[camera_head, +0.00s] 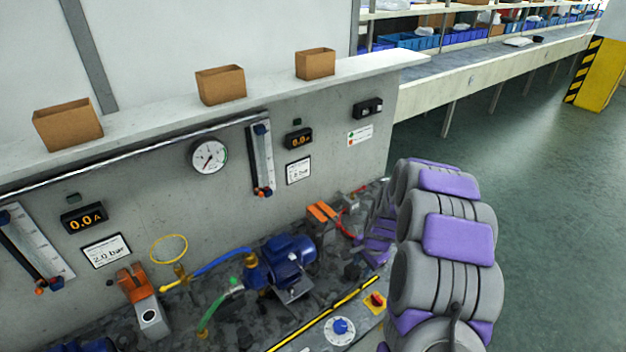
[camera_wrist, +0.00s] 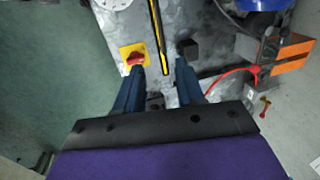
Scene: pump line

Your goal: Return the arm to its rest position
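My arm (camera_head: 445,240), grey with purple pads, reaches over the right end of the pump bench in the head view. My gripper (camera_wrist: 160,74) shows in the wrist view with its two dark blue fingers apart and nothing held between the tips. It is above the grey bench top. The red knob on a yellow plate (camera_wrist: 133,55) appears by the left fingertip, and a small black block (camera_wrist: 190,49) by the right one. Whether the fingers touch either is unclear. In the head view the fingers are hard to make out beside the arm's far end.
A blue pump (camera_head: 288,262), a blue dial (camera_head: 340,328) and the red knob (camera_head: 376,300) stand on the bench. An orange-and-grey box (camera_head: 323,212) is near the arm. A gauge wall with a ledge (camera_head: 150,115) rises behind. Green floor (camera_head: 560,200) is open at right.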

